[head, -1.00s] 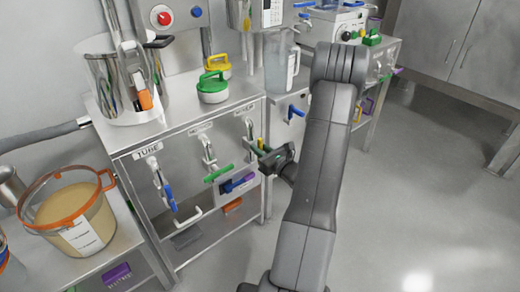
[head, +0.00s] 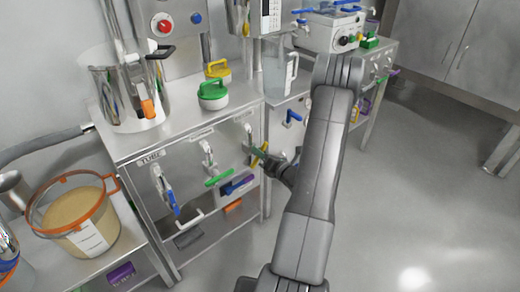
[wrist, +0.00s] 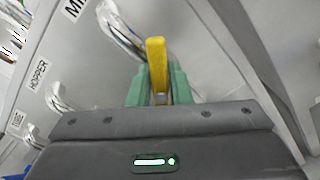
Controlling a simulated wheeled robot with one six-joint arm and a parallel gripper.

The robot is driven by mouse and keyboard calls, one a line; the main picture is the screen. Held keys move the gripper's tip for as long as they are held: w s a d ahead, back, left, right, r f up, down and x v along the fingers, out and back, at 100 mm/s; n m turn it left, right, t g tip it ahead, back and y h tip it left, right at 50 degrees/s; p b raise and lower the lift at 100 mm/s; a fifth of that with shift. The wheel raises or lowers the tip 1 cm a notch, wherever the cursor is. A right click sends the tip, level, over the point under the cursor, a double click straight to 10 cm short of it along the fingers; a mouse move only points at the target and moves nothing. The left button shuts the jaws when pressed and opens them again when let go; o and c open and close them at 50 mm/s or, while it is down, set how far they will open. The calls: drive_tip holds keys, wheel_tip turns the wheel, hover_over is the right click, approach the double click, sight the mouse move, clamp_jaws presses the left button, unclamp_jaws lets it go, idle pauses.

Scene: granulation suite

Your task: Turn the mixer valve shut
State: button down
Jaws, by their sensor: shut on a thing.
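The mixer valve's yellow handle (wrist: 156,68) stands between the green fingers of my gripper (wrist: 158,88) in the wrist view, and the fingers are shut on it. A partly cut-off label starting with M (wrist: 74,8) is above its pipe. In the head view, the yellow handle (head: 260,154) is at the right end of the cabinet front, slanting, with my gripper (head: 262,157) on it from the right. My fingers hide part of the handle and its pivot.
To the left are the hopper valve with a green crosswise handle (head: 218,177) and the tube valve with a blue hanging handle (head: 173,203). Another blue handle (head: 293,117) is on the unit to the right. Open floor (head: 420,190) lies right of my arm.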

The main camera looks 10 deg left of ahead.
drive_tip(key=m+p, duration=0.1)
drive_tip(key=m, duration=0.1)
drive_tip(key=m+p, duration=0.2)
drive_tip(key=m, duration=0.1)
drive_tip(key=shift+w+d+f+m, duration=0.1)
drive_tip(key=shift+f+m, duration=0.05)
drive_tip(key=shift+m, duration=0.15)
drive_tip(key=shift+f+m+p, duration=0.15)
drive_tip(key=shift+m+p, duration=0.3)
drive_tip(key=shift+m, duration=0.65)
drive_tip(key=shift+f+m+p, duration=0.15)
drive_tip(key=shift+m+p, duration=0.25)
drive_tip(key=shift+m, duration=0.7)
drive_tip(key=c, duration=1.3)
unclamp_jaws()
drive_tip(key=shift+c, duration=0.2)
drive_tip(key=shift+d, duration=0.15)
drive_tip(key=v, duration=1.3)
drive_tip(key=shift+s+d+p, duration=0.2)
drive_tip(key=shift+s+p, duration=0.05)
drive_tip(key=shift+p, duration=0.1)
